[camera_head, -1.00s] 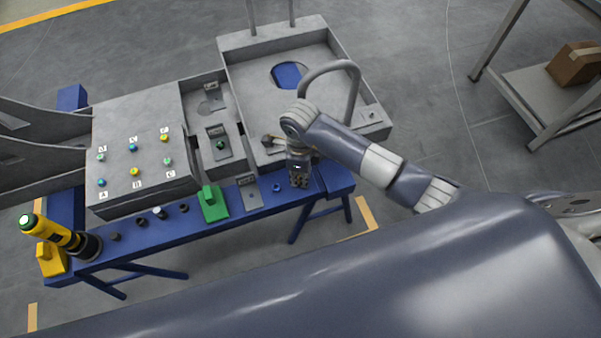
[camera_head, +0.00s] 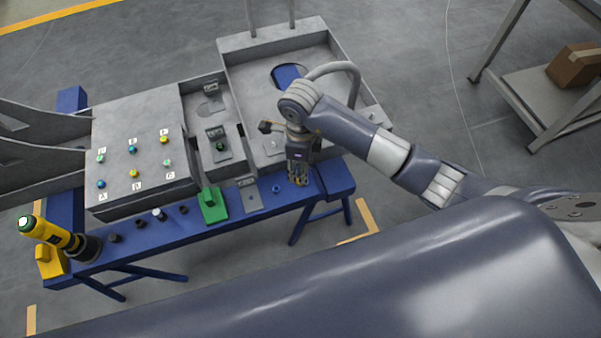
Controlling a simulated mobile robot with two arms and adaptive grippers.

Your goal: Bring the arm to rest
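My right arm (camera_head: 388,152) comes in from the right and reaches over the grey chassis. Its gripper (camera_head: 298,180) points down above the right part of the blue bench (camera_head: 232,226), just right of a small blue ring (camera_head: 276,188). The fingertips are small and dark, and I cannot tell whether they are open or shut. I see nothing clearly held. My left gripper is not in view.
The grey chassis (camera_head: 345,85) with panels and coloured buttons lies behind the bench. A green block (camera_head: 212,205) and several small dark parts sit on the bench. A yellow-black tool (camera_head: 52,232) stands at left. A shelf with a cardboard box (camera_head: 574,66) is at right.

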